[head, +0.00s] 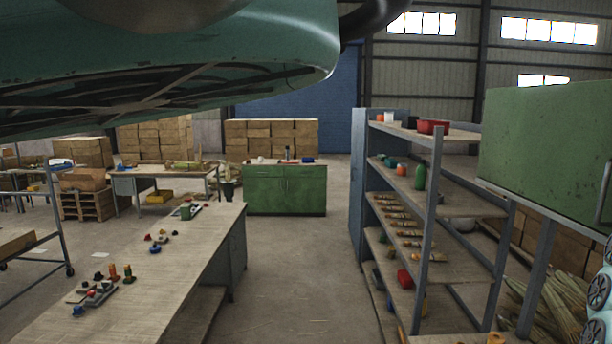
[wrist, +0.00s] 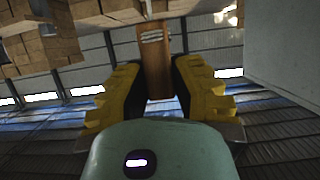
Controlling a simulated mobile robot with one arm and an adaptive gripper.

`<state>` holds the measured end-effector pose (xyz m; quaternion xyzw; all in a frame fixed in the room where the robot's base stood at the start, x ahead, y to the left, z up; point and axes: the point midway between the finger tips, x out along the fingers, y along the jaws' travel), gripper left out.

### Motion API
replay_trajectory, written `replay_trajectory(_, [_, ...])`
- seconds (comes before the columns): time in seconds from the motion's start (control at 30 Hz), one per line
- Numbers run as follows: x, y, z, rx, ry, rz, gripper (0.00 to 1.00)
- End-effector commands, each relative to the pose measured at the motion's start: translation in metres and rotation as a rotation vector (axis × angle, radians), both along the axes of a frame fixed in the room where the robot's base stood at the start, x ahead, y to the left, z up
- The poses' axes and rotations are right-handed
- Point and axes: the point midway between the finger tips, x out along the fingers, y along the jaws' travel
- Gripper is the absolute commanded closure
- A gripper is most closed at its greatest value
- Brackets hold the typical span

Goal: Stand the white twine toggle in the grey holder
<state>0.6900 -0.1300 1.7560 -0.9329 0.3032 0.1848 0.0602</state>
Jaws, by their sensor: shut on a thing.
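In the wrist view my gripper (wrist: 155,88) has yellow-padded fingers shut on a brown wooden piece with a pale whitish band near its far end. I take this piece as the white twine toggle (wrist: 155,65); it extends out beyond the fingertips, clear of any surface. In the head view my gripper and the toggle do not show. A small grey holder-like piece (head: 100,294) lies on the near left workbench among small coloured parts. It is too small to tell for certain that it is the grey holder.
The long wooden workbench (head: 165,280) runs along the left, with a green block (head: 186,211) at its far end. Clear floor (head: 290,270) lies between bench and rack.

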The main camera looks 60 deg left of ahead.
Motion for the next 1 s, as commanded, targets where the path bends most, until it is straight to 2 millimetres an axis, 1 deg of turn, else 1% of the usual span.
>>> replay_trajectory(0.23, [0.001,0.016,0.001,-0.001,-0.001,0.005,1.0])
replay_trajectory(1.0, [0.0,0.104,0.002,-0.003,0.0,0.005,1.0])
